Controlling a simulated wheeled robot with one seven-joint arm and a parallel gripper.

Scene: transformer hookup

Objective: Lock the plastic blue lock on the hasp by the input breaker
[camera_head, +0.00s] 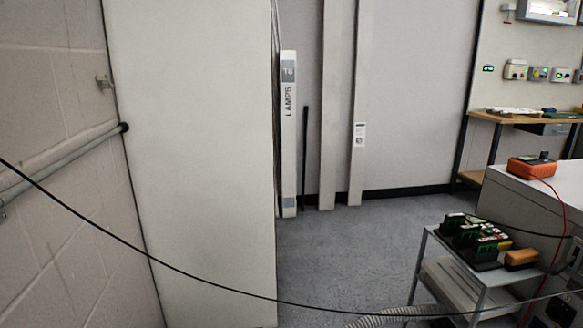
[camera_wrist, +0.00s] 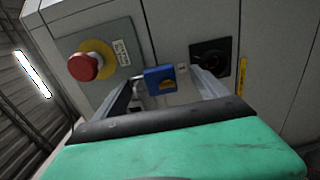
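In the wrist view, a blue lock (camera_wrist: 160,80) with a brassy key face appears between the two fingers of my gripper (camera_wrist: 162,82). A short grey bar, perhaps its shackle, shows at its left side. The fingers stand to either side of the lock, and I cannot tell if they touch it. A black rotary switch (camera_wrist: 211,58) on a square plate is to the right of the lock on a grey cabinet. I cannot make out the hasp or whether the shackle is closed. Neither gripper nor lock shows in the head view.
A red button (camera_wrist: 86,66) on a yellow disc sits left of the lock. In the head view, a trolley (camera_head: 428,232) holds green and black parts, an orange meter (camera_head: 531,168) sits on a white cabinet (camera_head: 507,190), and a black cable (camera_head: 165,262) crosses the foreground. Grey floor (camera_head: 340,255) is open mid-view.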

